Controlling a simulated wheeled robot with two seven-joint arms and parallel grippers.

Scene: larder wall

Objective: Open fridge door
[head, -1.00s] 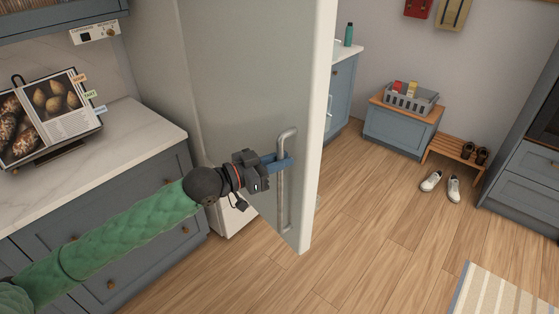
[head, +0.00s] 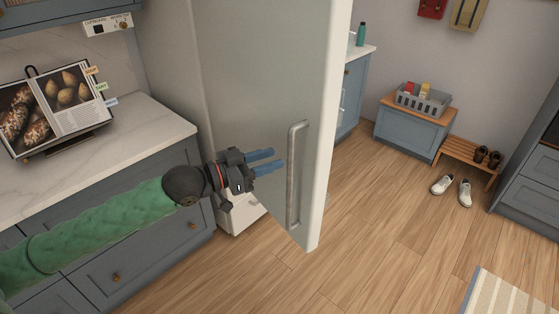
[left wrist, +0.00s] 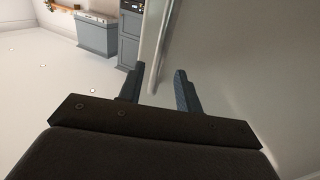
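The fridge door (head: 255,85) is a tall grey-green panel with a pale edge, standing swung out into the room. Its vertical metal handle (head: 293,175) is near the free edge; it also shows in the left wrist view (left wrist: 157,60). My left gripper (head: 271,162) is open and empty, its blue fingers a short way left of the handle and apart from it. In the left wrist view the two fingers (left wrist: 160,92) are spread, with nothing between them near the base. The fridge's inside is hidden behind the door. My right gripper is not in view.
A marble counter (head: 150,125) with an open cookbook (head: 65,105) on a stand is at left, above grey-blue drawers. A blue bench (head: 405,128) with a grey basket, a shoe rack (head: 468,155) and white shoes (head: 454,190) are at right. The wooden floor between is clear.

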